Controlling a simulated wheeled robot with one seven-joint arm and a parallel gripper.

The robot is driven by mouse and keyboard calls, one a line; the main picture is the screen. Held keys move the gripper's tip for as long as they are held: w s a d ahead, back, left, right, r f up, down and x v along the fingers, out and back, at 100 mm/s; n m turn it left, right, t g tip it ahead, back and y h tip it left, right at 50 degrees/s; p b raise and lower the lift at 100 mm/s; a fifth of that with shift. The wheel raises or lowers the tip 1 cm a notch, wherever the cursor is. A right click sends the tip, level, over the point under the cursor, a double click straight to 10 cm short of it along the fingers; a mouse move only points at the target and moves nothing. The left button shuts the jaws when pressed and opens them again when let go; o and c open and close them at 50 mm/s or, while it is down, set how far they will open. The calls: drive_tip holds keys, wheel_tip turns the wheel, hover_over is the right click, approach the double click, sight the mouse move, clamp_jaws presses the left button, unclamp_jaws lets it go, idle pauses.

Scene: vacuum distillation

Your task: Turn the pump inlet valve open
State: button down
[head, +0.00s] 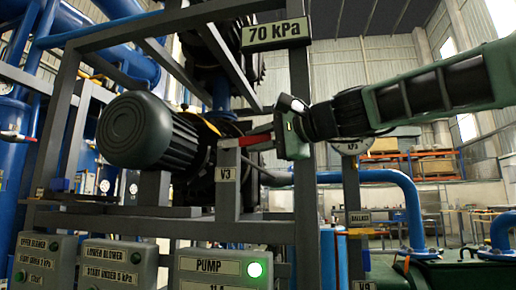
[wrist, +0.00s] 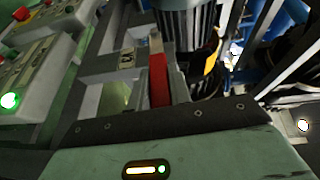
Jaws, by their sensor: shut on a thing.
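The red valve handle (head: 257,139) sits on a grey bracket marked V3 (head: 225,174), beside the dark green motor (head: 135,130). In the wrist view the red handle (wrist: 158,80) stands lengthwise just beyond the edge of my gripper's body, with the V3 label (wrist: 127,58) to its left. My gripper (head: 274,134) reaches in from the right in the head view and is shut on the red handle. The fingertips are small and partly hidden, so the exact contact does not show clearly.
A grey frame surrounds the valve, with an upright (head: 303,150) close behind my gripper. A 70 kPa sign (head: 275,34) hangs above. The PUMP box (head: 219,268) with a lit green button stands below. Blue pipes (head: 385,177) run at right.

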idle(0.4)
drive_tip(key=c, duration=1.3)
unclamp_jaws()
drive_tip(key=shift+d, duration=0.1)
drive_tip(key=b+v, duration=0.5)
drive_tip(key=v, duration=1.2)
drive_tip(key=shift+s+d+f, duration=0.1)
drive_tip(key=shift+d, duration=0.05)
